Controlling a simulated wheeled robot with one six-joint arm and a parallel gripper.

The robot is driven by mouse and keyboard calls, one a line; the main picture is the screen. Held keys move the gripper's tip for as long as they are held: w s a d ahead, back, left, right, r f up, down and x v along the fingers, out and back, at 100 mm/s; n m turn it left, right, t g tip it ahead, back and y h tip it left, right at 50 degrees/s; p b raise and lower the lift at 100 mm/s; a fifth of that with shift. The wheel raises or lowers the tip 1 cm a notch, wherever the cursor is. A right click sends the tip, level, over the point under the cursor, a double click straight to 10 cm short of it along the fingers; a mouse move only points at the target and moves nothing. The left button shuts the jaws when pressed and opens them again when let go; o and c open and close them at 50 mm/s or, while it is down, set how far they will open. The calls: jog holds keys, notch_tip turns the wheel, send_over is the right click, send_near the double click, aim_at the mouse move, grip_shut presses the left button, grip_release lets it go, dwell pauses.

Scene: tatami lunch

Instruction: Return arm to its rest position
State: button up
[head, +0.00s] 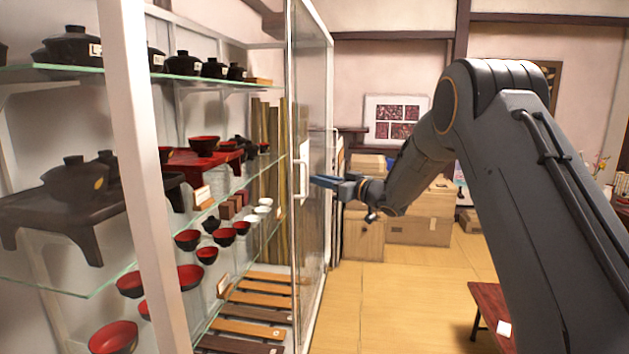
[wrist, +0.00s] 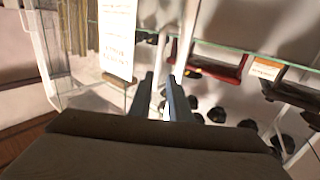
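My gripper (head: 324,181) is at the end of my arm, which reaches in from the right in the head view. Its blue-grey fingers point left toward the white door handle (head: 302,181) of a glass cabinet, and their tips look close beside it. I cannot tell if they touch it. In the wrist view, the gripper (wrist: 160,82) shows two fingers with a narrow gap between them. A pale upright strip shows in that gap; I see no object clearly gripped. The arm is extended forward and bent down at the elbow.
The glass door (head: 312,120) stands at the cabinet's right side. Glass shelves hold black lidded pots (head: 72,46), red-black bowls (head: 114,337) and a red stand (head: 190,165). Cardboard boxes (head: 418,231) stand behind. A red bench (head: 492,306) is lower right. The tatami floor (head: 395,300) between is clear.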

jog(key=shift+s+d, duration=0.15)
jog(key=shift+s, duration=0.05)
jog(key=s+d+f+m+t+h, duration=0.1)
jog(key=s+d+f+m+h, duration=0.15)
jog(key=d+h, duration=0.2)
jog(key=s+d+f+m+h, duration=0.2)
jog(key=s+d+m+h, duration=0.15)
jog(key=d, duration=0.25)
jog(key=s+d+f+m+g+h+p, duration=0.1)
jog(key=s+d+f+g+h, duration=0.2)
jog(key=s, duration=0.4)
jog(key=s+d+f+m+g+h, duration=0.1)
jog(key=s+d+f+h, duration=0.15)
jog(key=s+d, duration=0.3)
jog(key=s+f+g, duration=0.2)
jog(key=s+g, duration=0.1)
jog(key=s, duration=0.8)
jog(key=s+f+m+g, duration=0.1)
jog(key=s+f+g, duration=0.2)
jog(key=s, duration=0.9)
jog(key=s+f+g+p, duration=0.1)
jog(key=s+f+g, duration=0.1)
jog(key=s, duration=1)
jog(key=shift+f+m+g, duration=0.25)
jog(key=shift+m+g, duration=0.05)
jog(key=shift+g, duration=0.2)
jog(key=shift+o, duration=0.2)
jog(key=shift+d, duration=0.1)
